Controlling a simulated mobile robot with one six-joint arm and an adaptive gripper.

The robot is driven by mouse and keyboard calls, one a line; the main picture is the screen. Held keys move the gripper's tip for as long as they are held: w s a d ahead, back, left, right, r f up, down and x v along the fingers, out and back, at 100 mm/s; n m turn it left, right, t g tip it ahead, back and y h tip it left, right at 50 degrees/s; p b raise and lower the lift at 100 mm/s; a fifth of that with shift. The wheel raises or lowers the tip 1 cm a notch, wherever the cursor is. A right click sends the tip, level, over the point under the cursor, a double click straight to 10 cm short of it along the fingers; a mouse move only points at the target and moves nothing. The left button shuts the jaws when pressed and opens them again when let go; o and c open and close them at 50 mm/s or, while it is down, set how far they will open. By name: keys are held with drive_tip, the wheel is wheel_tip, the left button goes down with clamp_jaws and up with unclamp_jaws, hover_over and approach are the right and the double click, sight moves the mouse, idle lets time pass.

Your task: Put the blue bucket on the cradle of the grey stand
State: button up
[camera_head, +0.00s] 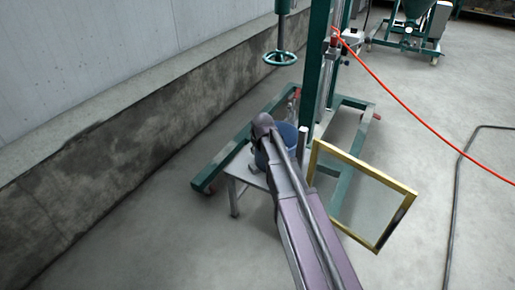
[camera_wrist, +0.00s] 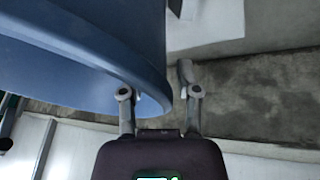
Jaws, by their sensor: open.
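The blue bucket (camera_head: 289,131) shows in the head view behind the end of my arm, which hides much of it. It appears to be on or just above a low, pale grey stand (camera_head: 240,171); I cannot make out the contact or a cradle. In the wrist view the bucket (camera_wrist: 75,45) fills the upper left. My gripper (camera_wrist: 162,84) is open there, with the bucket's curved edge reaching between its two fingers. The right finger stands apart from the bucket. Whether the left finger touches it is unclear. In the head view my fingers are hidden.
A green machine frame (camera_head: 316,65) with a handwheel (camera_head: 280,58) stands just behind. A yellow rectangular frame (camera_head: 378,172) is close on the right. A concrete wall (camera_head: 110,150) runs along the left. A red hose (camera_head: 420,112) crosses the right; floor at front left is clear.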

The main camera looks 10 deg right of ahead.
drive_tip(key=p+v, duration=1)
drive_tip(key=v, duration=0.1)
drive_tip(key=shift+s+r, duration=0.15)
drive_tip(key=shift+r, duration=0.1)
idle(0.8)
drive_tip(key=s+d+m+g, duration=0.2)
drive_tip(key=s+d+m, duration=0.1)
drive_tip(key=s, duration=0.7)
drive_tip(key=s+d+f+m+g, duration=0.1)
drive_tip(key=s+d+m+g, duration=0.1)
drive_tip(key=s, duration=0.8)
drive_tip(key=shift+s+d+f+m+g+h, duration=0.3)
drive_tip(key=shift+d+m+g, duration=0.1)
drive_tip(key=shift+d, duration=0.1)
drive_tip(key=shift+s, duration=0.1)
